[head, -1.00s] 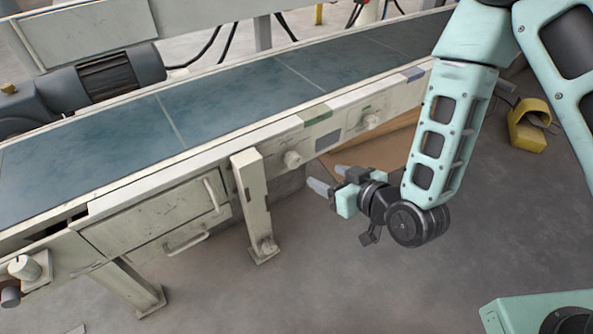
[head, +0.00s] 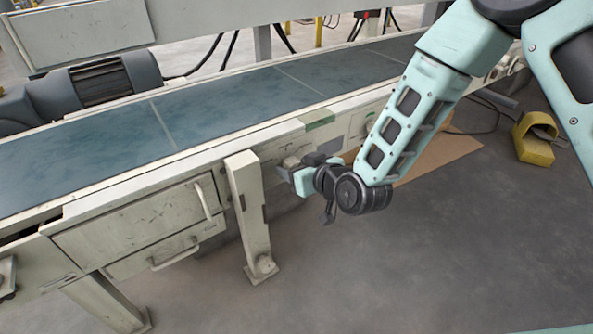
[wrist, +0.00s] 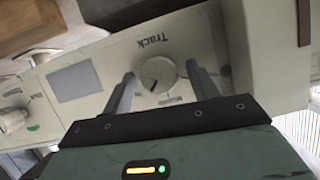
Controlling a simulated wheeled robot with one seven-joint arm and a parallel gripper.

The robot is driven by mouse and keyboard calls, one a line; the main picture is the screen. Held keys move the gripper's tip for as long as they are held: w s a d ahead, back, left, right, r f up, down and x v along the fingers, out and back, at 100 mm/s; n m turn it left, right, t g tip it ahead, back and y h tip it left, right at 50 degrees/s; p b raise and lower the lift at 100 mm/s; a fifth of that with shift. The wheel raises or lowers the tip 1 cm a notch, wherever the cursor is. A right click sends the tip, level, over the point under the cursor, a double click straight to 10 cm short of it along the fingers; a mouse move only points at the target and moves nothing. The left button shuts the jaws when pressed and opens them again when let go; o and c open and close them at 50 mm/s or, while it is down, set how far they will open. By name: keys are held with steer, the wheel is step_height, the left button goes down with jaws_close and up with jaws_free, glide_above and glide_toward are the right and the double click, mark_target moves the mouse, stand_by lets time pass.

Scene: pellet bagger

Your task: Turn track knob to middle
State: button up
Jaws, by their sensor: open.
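The track knob (wrist: 159,75) is a round pale knob on the cream side panel of the conveyor. In the wrist view it lies between the two fingers of my gripper (wrist: 160,70), which are open, one on each side. The word Track is printed on the panel beside it, upside down in this view. A small dark mark shows on the knob's lower left part. Another printed word below is partly hidden by my gripper. In the head view the knob (head: 291,161) is partly covered by my gripper (head: 284,172). Finger contact with the knob cannot be told.
Another knob (wrist: 13,119) is on the panel at the left of the wrist view, past a grey rectangle (wrist: 75,82). A conveyor leg (head: 249,215) stands left of my gripper. A yellow foot pedal housing (head: 534,140) is on the floor. The floor in front is clear.

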steer(key=shift+c, duration=0.3)
steer(key=c, duration=0.9)
steer(key=shift+c, duration=0.2)
steer(key=shift+s+a+f+n+t+h+p, duration=0.1)
steer(key=shift+n+t+h+p, duration=0.6)
steer(key=shift+n+p, duration=0.6)
steer(key=shift+s+a+f+n+t+h+p, duration=0.1)
steer(key=shift+n+t+h+p, duration=0.65)
steer(key=shift+n, duration=0.85)
steer(key=o, duration=1)
